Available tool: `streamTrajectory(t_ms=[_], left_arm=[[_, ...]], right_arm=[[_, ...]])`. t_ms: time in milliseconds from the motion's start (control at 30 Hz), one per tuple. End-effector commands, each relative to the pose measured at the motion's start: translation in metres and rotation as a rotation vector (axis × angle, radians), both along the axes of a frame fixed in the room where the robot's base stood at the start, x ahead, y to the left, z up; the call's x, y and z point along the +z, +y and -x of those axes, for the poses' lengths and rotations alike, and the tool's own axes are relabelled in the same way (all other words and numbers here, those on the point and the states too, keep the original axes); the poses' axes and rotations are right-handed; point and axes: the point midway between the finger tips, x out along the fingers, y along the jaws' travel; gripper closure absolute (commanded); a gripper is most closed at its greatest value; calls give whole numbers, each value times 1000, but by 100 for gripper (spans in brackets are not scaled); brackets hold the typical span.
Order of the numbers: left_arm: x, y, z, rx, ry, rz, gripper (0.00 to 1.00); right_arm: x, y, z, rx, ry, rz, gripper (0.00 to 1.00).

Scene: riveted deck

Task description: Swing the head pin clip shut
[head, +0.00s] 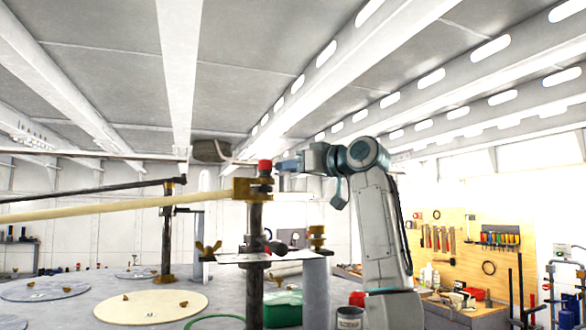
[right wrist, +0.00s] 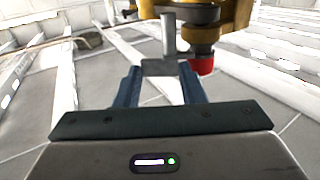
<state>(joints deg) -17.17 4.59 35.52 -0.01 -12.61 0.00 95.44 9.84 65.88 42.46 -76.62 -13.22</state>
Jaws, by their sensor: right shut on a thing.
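A brass head fitting (head: 252,188) with a red cap (head: 265,166) sits on top of an upright dark post (head: 254,245) in the head view. The brass fitting (right wrist: 238,14) and red cap (right wrist: 202,66) also show at the top of the right wrist view. My right gripper (head: 284,165) reaches in from the right, close beside the red cap. In the right wrist view its two blue fingers (right wrist: 160,85) are shut on a grey metal tab, apparently the pin clip (right wrist: 167,52), below the brass fitting. The clip's far end is partly hidden. My left gripper is not in view.
A long cream pole (head: 120,208) runs left from the brass head, with a dark pole (head: 85,191) behind it. A grey block (head: 211,151) hangs nearby. Round covers (head: 150,305) lie on the deck below. A tool board (head: 460,245) stands at the right.

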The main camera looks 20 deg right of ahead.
Motion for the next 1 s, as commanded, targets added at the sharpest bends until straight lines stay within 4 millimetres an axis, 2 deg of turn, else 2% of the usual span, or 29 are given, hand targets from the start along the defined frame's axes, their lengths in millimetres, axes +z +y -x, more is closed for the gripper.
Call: streamTrajectory(t_ms=[800, 833, 867, 1000], left_arm=[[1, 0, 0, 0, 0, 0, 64], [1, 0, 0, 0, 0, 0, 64], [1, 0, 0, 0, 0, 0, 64], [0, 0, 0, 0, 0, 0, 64]], right_arm=[[4, -1, 1, -2, -8, -2, 86], [4, -1, 1, -2, -8, -2, 58], [4, -1, 1, -2, -7, -2, 55], [3, -1, 1, -2, -5, -2, 55]])
